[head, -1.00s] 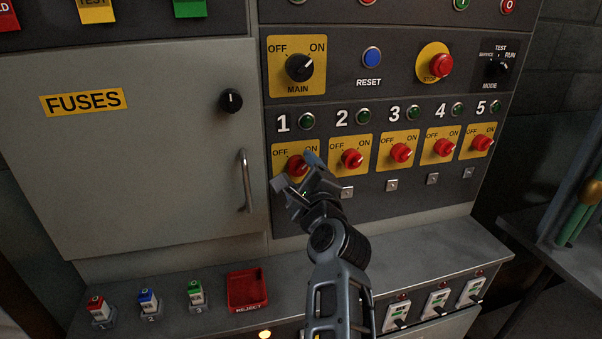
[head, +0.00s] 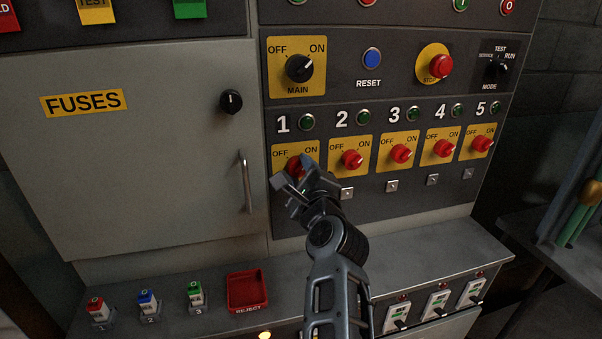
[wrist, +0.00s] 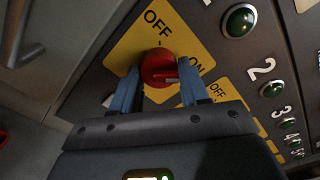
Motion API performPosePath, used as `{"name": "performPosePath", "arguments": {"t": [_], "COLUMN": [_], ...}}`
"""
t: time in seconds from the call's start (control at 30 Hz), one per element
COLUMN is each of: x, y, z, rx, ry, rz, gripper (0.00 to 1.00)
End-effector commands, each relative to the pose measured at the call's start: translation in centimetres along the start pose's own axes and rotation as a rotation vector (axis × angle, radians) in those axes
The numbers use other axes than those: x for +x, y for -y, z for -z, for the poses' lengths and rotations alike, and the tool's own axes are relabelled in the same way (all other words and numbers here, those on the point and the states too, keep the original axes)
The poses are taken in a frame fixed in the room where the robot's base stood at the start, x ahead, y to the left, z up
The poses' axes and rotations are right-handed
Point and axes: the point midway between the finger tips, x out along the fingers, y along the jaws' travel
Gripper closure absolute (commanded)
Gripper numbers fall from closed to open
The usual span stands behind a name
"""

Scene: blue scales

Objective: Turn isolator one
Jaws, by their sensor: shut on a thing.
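Isolator one is a red rotary knob (head: 293,166) on a yellow OFF/ON plate (head: 280,155) under the number 1, at the left end of the row. My gripper (head: 300,176) is at this knob and hides much of it in the head view. In the wrist view the red knob (wrist: 159,69) sits between my gripper's two blue fingers (wrist: 160,92), which are shut on it. A pale mark on the knob shows low and right of its middle in the wrist view. The OFF and ON words are readable there.
Red isolator knob two (head: 352,159) is close on the right, with several more beyond it. The black MAIN knob (head: 299,68) is above. The fuse door's handle (head: 246,183) stands out on the left. A grey ledge (head: 370,262) with switches and a red reject tray (head: 248,291) lies below.

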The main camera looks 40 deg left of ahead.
Motion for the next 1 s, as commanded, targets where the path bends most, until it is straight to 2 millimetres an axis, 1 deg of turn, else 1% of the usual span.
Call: {"name": "performPosePath", "arguments": {"t": [0.27,0.47,0.67,1.0], "x": [-0.02,-0.02,-0.03,-0.04], "y": [-0.15,-0.20,-0.25,-0.24], "z": [0.08,0.10,0.17,0.25], "rx": [-0.034,-0.134,-0.300,-0.624], "ry": [0.000,0.000,0.000,-0.001], "rz": [-0.002,-0.002,-0.003,-0.003], "gripper": [0.86,0.86,0.86,0.86]}}
